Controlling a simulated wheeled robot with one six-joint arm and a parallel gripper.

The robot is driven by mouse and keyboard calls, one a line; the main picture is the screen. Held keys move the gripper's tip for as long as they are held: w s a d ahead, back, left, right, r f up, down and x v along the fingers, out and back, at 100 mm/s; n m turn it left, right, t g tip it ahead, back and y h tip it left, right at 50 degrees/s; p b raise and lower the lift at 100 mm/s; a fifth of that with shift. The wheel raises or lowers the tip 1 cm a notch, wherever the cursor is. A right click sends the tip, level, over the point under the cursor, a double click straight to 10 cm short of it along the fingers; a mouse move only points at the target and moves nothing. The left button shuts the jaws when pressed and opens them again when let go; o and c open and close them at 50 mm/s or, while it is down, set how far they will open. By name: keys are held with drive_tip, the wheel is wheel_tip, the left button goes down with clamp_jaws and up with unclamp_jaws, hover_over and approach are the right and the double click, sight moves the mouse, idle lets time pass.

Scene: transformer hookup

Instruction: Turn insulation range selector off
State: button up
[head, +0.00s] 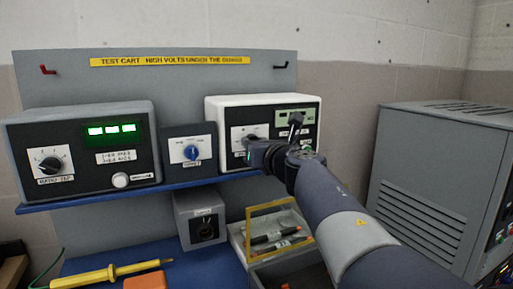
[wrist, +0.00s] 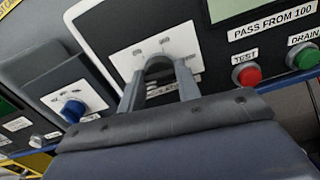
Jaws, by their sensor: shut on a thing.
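The insulation tester is a white-edged box with a black face (head: 270,107) on the blue shelf, right of centre in the head view. The range selector's white plate (head: 238,131) is on the left of its face; the plate also shows in the wrist view (wrist: 178,42). My gripper (head: 249,151) is at this plate, partly covering it. In the wrist view, the fingertips of my gripper (wrist: 157,65) are close together over the plate's lower part, shut on the selector knob.
A small box with a blue knob (head: 191,152) stands just left; that knob is also in the wrist view (wrist: 72,110). A red TEST button (wrist: 248,76) and green DRAIN button (wrist: 303,56) are right of my fingers. A ratio meter (head: 85,150) stands far left.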

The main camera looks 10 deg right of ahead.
drive_tip(key=shift+f+n, duration=0.15)
drive_tip(key=shift+n, duration=0.45)
drive_tip(key=o, duration=1)
drive_tip(key=shift+c, duration=0.2)
drive_tip(key=s+d, duration=0.2)
drive_tip(key=s, duration=0.8)
drive_tip(key=shift+s, duration=0.35)
drive_tip(key=w+a, duration=0.2)
drive_tip(key=w, duration=0.8)
drive_tip(key=shift+w, duration=0.35)
